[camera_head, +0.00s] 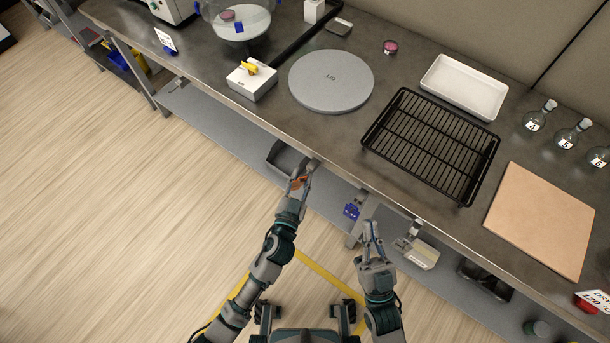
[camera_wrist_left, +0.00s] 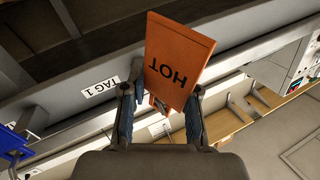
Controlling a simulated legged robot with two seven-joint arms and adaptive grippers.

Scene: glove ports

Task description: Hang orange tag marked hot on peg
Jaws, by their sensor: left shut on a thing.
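The orange tag (camera_wrist_left: 180,62) fills the middle of the left wrist view, with HOT upside down on its face. My left gripper (camera_wrist_left: 160,98) is shut on the tag's near end. In the head view my left gripper (camera_head: 303,179), with a bit of the orange tag (camera_head: 297,184) showing, is at the table's front edge. A small grey fitting (camera_head: 313,164) is just beyond the fingertips; I cannot tell whether it is the peg or touches the tag. A TAG 1 label (camera_wrist_left: 100,88) is on the rail left of the tag. My right gripper (camera_head: 373,232) is empty, below the edge.
A blue tag (camera_head: 351,210) hangs under the table's front edge, right of my left gripper. A metal bracket (camera_head: 407,242) is near my right gripper. A black rack (camera_head: 432,143), round grey plate (camera_head: 331,81) and brown board (camera_head: 540,220) lie on the table.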

